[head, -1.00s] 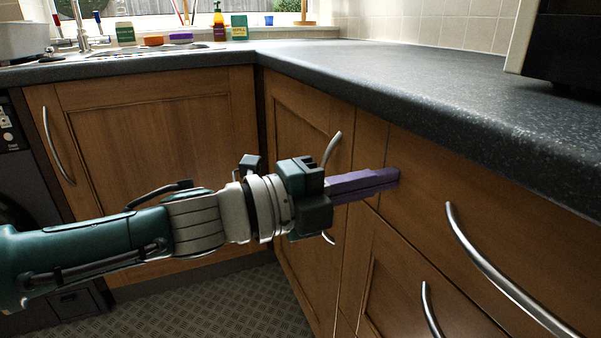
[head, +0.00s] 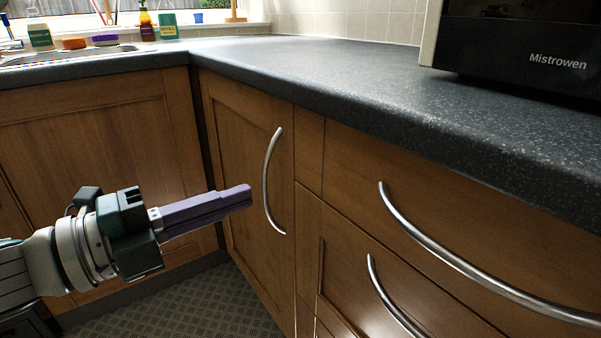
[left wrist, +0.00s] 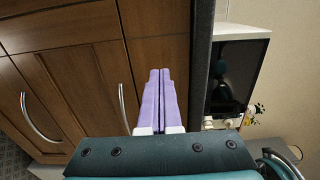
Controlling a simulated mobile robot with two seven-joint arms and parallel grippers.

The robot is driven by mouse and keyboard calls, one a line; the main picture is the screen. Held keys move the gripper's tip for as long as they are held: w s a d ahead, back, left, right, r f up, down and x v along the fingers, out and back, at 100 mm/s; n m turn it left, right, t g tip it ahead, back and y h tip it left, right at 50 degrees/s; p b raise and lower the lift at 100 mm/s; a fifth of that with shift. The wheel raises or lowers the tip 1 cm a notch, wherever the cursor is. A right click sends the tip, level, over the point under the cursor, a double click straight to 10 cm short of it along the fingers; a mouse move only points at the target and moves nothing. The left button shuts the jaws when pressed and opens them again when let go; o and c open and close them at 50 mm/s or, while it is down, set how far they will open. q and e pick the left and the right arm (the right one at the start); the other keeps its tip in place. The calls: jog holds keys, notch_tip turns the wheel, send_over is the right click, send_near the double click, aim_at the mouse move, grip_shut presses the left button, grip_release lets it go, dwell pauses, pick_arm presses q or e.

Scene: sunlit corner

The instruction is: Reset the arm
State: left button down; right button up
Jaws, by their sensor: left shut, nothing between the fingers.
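My left gripper (head: 245,193) reaches in from the left in the head view, with its purple fingers pressed together and empty. The fingers point right, in front of the wooden corner cabinet door (head: 240,170), a little left of its curved metal handle (head: 270,180). In the left wrist view the closed purple fingers (left wrist: 159,85) show in the middle, with wooden cabinet fronts to the left. My right gripper is in neither view.
A dark speckled counter (head: 330,85) runs above the cabinets. A drawer handle (head: 460,265) and another handle (head: 390,300) stick out at right. A black microwave (head: 520,50) stands on the counter. Patterned floor (head: 190,305) is clear below.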

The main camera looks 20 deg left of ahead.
pick_arm(q)
notch_tip(320, 180, up, 12)
jog(key=s+a+n+y+p, duration=0.2)
jog(key=n+y+p, duration=0.85)
jog(key=p, duration=0.55)
jog(key=s+d+r+n+g+p, duration=0.2)
jog(key=s+r+n+g+p, duration=0.45)
jog(key=s+p, duration=0.25)
jog(key=s+d+r+n+g+p, duration=0.2)
jog(key=s+r+n+g+p, duration=0.4)
jog(key=s+p, duration=0.25)
notch_tip(320, 180, up, 38)
jog(key=s+t+p, duration=0.1)
jog(key=p, duration=3.5)
jog(key=shift+s+a+f+h, duration=0.15)
jog(key=shift+h, duration=0.2)
